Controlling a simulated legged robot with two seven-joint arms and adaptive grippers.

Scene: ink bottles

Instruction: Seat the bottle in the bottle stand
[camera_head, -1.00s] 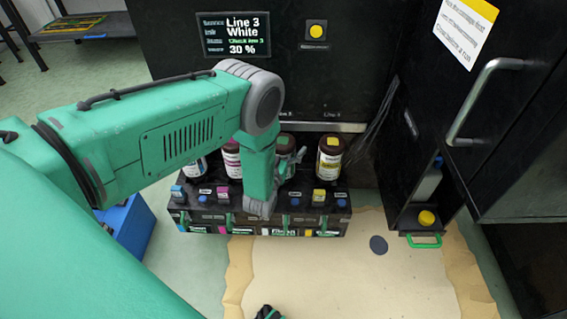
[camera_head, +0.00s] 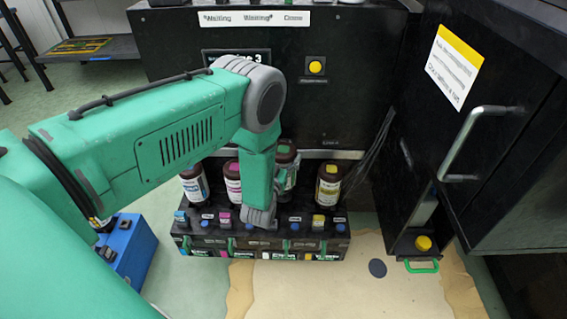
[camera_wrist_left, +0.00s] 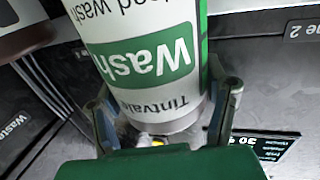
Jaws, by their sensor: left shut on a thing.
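A bottle with a white and green "Wash" label (camera_wrist_left: 145,65) fills the middle of the left wrist view, its print upside down there. My left gripper (camera_wrist_left: 165,120) has a finger on each side of it and is shut on it. In the head view a brown bottle with a green mark on top (camera_head: 285,152) shows by my left gripper (camera_head: 291,170), partly hidden by my wrist; it appears to be the held one. The low black stand (camera_head: 200,242) lies below. I cannot tell whether the held bottle touches it. My right gripper is not in view.
Brown bottles with blue (camera_head: 194,184), magenta (camera_head: 233,182) and yellow (camera_head: 328,183) labels stand along the rack's back. A black machine (camera_head: 370,60) rises behind. An open black door (camera_head: 420,130) with a handle is at right. A blue box (camera_head: 128,247) is at left.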

